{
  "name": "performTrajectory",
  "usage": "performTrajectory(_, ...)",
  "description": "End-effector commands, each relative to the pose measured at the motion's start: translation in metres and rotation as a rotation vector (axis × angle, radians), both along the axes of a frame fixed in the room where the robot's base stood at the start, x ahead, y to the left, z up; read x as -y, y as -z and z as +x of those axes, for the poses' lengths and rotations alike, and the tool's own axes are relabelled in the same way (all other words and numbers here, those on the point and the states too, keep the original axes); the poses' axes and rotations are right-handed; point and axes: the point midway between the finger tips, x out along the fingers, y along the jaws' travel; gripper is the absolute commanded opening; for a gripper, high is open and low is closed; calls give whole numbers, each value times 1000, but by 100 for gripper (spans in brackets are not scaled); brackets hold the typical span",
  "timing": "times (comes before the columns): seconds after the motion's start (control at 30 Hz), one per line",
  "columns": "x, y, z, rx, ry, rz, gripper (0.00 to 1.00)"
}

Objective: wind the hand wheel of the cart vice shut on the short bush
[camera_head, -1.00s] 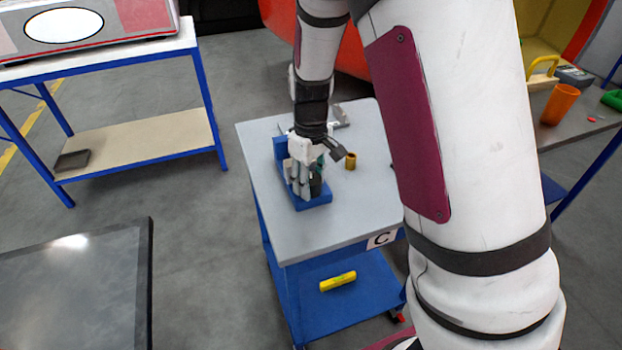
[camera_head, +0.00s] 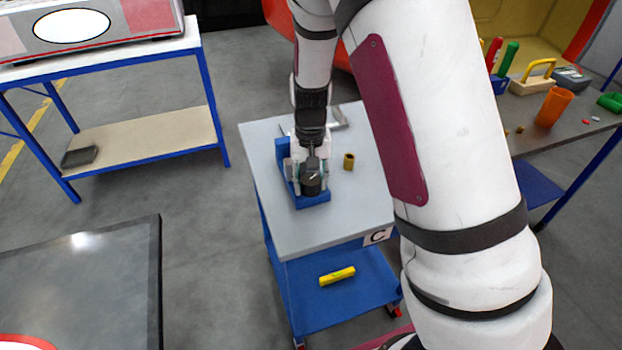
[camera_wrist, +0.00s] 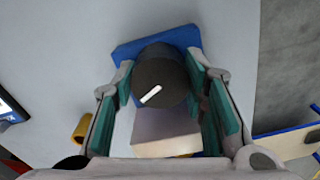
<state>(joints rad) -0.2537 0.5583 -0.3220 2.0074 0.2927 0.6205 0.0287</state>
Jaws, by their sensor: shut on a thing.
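The blue-based cart vice (camera_head: 313,200) stands on the grey top of the cart marked C. It also shows in the wrist view (camera_wrist: 126,52). Its dark round hand wheel (camera_wrist: 160,80) has a white mark on its face. My gripper (camera_head: 304,180) is over the vice, with its teal-padded fingers on either side of the wheel and shut on it (camera_wrist: 163,92). A pale block (camera_wrist: 163,135) of the vice shows below the wheel. A brass-coloured bush (camera_head: 349,161) stands on the cart top right of the vice, apart from it. I cannot tell what is between the vice jaws.
A grey metal piece (camera_head: 338,118) lies at the back of the cart top (camera_head: 350,215). A yellow bar (camera_head: 337,276) lies on the lower shelf. A side bench at right holds an orange cup (camera_head: 553,107) and tools. The cart top's front is clear.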

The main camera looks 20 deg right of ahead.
Motion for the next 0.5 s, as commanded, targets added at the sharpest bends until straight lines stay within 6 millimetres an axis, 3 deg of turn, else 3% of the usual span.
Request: performTrajectory(0.5, 0, -1, 2, 4, 60, 1, 11)
